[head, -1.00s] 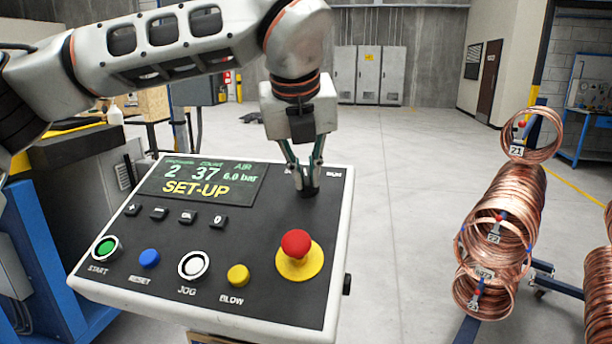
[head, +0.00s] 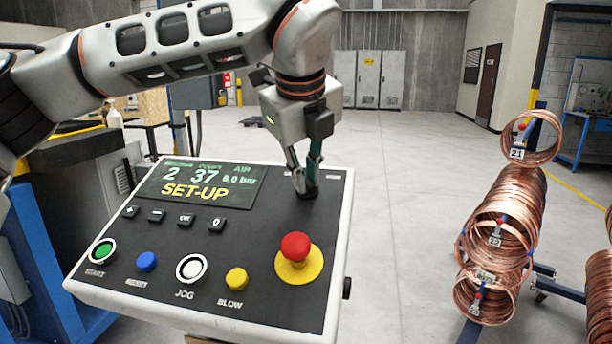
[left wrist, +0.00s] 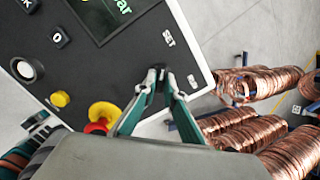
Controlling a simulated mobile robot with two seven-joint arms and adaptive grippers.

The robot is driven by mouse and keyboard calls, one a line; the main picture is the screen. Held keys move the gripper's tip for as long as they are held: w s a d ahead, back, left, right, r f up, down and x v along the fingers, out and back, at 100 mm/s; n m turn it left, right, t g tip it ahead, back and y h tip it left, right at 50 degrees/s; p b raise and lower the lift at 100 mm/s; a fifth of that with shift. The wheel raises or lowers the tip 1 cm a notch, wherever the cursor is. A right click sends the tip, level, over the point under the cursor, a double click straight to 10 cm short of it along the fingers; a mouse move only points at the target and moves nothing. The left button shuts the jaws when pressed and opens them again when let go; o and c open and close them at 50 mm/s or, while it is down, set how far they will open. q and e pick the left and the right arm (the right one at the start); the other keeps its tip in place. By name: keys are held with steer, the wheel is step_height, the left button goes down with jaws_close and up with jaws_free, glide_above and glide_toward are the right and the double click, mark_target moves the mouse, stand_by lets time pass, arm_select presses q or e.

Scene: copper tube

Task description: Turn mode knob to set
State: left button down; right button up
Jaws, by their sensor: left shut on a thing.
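The dark mode knob (head: 306,192) stands at the upper right of the black-faced control panel (head: 240,235). My left gripper (head: 304,188) comes down on it from above and is shut on it. In the left wrist view the fingertips (left wrist: 156,84) pinch the knob (left wrist: 155,75) from both sides. A SET label (left wrist: 168,38) shows on the panel beside the knob. The fingers hide most of the knob, and I cannot tell where its pointer stands. The panel's screen (head: 205,186) reads SET-UP. My right gripper is in neither view.
A red mushroom button (head: 295,246) on a yellow base sits just below the knob. Green, blue, white and yellow buttons line the panel's lower edge. Copper coils (head: 505,215) stand on a rack at the right. The floor between is clear.

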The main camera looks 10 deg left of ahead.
arm_select(q)
steer(key=shift+r, duration=0.1)
steer(key=c, duration=2.1)
jaws_free()
steer(key=shift+c, duration=0.2)
steer(key=v, duration=1.2)
